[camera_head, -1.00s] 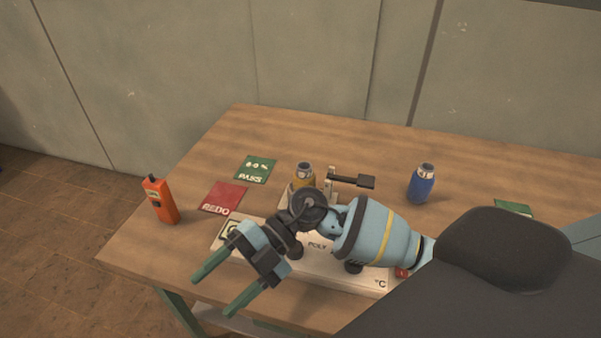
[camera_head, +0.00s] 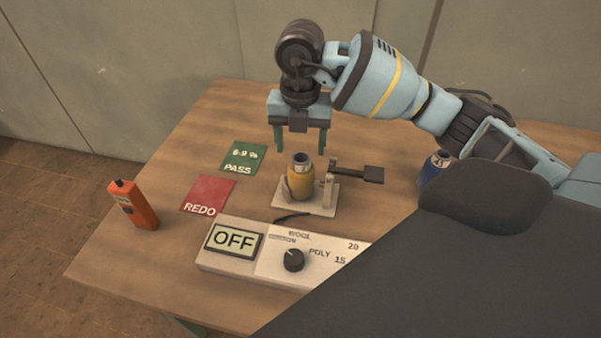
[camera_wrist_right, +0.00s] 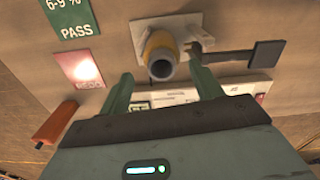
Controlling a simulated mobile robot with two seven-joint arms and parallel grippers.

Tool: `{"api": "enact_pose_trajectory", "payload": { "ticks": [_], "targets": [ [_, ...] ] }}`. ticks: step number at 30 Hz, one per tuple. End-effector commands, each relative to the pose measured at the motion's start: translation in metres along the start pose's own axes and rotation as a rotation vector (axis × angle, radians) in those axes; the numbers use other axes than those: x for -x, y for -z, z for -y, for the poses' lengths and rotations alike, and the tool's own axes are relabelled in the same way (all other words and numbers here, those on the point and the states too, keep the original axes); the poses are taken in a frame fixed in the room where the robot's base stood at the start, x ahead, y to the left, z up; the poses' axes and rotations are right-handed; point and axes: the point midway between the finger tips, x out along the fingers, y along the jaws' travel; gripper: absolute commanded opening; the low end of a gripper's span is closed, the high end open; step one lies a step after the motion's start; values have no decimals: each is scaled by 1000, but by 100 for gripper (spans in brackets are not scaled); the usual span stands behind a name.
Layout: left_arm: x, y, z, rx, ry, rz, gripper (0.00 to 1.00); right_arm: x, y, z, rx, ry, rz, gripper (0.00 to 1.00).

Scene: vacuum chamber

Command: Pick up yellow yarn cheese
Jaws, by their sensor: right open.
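The yellow yarn cheese (camera_head: 301,178) stands upright on a white stand (camera_head: 321,200) on the wooden table, with its hollow core on top. It also shows in the right wrist view (camera_wrist_right: 159,46), between and beyond the fingers. My right gripper (camera_head: 301,150) is open and empty, its green fingers pointing down above and slightly behind the yellow cheese. It shows in the right wrist view (camera_wrist_right: 161,85) with the fingers spread apart. I see no contact with the cheese. My left gripper is not in view.
A dark lever (camera_head: 357,174) sticks out right of the cheese. A white meter reading OFF (camera_head: 210,258) lies in front. A blue cheese (camera_head: 437,166) is right, partly hidden. Green PASS (camera_head: 243,157) and red REDO (camera_head: 208,194) cards and an orange device (camera_head: 134,206) are left.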

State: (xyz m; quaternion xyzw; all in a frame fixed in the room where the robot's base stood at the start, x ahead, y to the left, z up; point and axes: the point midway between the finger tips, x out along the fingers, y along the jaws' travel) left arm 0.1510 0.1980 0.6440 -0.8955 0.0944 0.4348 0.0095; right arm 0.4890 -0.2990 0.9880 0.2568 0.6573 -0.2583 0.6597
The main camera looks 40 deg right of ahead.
Motion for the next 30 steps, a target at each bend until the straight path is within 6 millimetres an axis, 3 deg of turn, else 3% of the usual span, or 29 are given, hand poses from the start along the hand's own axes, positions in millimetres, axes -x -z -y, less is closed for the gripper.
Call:
{"api": "enact_pose_trajectory", "payload": {
  "ticks": [7, 12, 21, 30],
  "targets": [
    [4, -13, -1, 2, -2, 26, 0, -23, 1, 0, 0, 0, -2, 65],
    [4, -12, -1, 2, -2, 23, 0, -28, 1, 1, 1, 1, -3, 65],
    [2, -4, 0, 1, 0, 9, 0, -67, 4, 2, 1, 1, -4, 65],
    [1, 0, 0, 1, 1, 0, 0, -74, 3, 2, 2, -1, -2, 65]
  ]
}}
